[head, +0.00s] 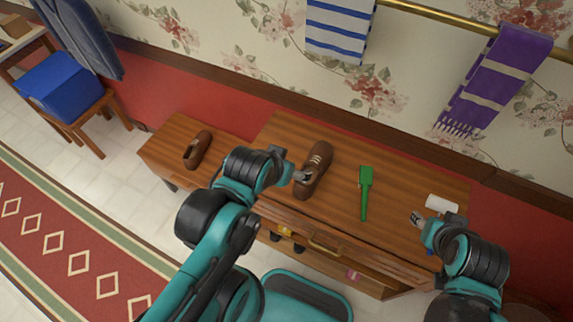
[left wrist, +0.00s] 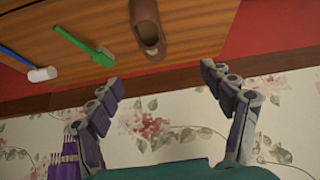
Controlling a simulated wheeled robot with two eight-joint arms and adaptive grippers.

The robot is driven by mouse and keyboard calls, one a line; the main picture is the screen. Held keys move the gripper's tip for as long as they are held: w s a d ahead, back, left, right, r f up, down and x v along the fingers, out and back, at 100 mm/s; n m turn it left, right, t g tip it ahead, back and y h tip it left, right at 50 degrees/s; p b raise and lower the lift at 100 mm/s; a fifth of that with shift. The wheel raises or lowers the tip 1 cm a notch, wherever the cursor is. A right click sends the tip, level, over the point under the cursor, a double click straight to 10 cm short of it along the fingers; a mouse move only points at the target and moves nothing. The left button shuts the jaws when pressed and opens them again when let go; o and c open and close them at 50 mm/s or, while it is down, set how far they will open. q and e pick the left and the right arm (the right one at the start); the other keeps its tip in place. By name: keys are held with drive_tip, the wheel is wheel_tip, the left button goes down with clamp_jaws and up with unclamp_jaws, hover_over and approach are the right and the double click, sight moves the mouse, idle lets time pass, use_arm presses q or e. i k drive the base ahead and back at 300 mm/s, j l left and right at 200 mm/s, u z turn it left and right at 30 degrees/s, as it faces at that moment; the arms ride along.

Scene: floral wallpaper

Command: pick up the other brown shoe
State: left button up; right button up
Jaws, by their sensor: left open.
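Two brown shoes are on the wooden bench (head: 405,190). One shoe (head: 197,150) lies on the lower left section. The other, laced shoe (head: 319,162) is on the higher section, right at my left gripper (head: 300,177), which partly covers it. In the left wrist view my left gripper (left wrist: 158,80) is open with nothing between its fingers. A brown shoe (left wrist: 148,28) lies beyond the gap, running off the top edge.
A green brush (head: 365,190) lies right of the laced shoe. Towels hang on a brass rail (head: 450,18) above.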

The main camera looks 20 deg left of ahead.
sight(192, 159)
drive_tip(key=u, duration=1.8)
drive_tip(key=i+j, duration=0.35)
drive_tip(key=j, duration=0.15)
drive_tip(key=i+j, duration=0.75)
drive_tip(key=j, duration=0.2)
drive_tip(key=i+j+z, duration=0.1)
drive_tip(key=z, duration=0.35)
drive_tip(key=j+z, duration=0.25)
drive_tip(key=z, duration=0.25)
drive_tip(key=i+j+z, duration=0.1)
drive_tip(key=z, duration=0.35)
drive_tip(key=j+z, duration=0.3)
drive_tip(key=z, duration=0.6)
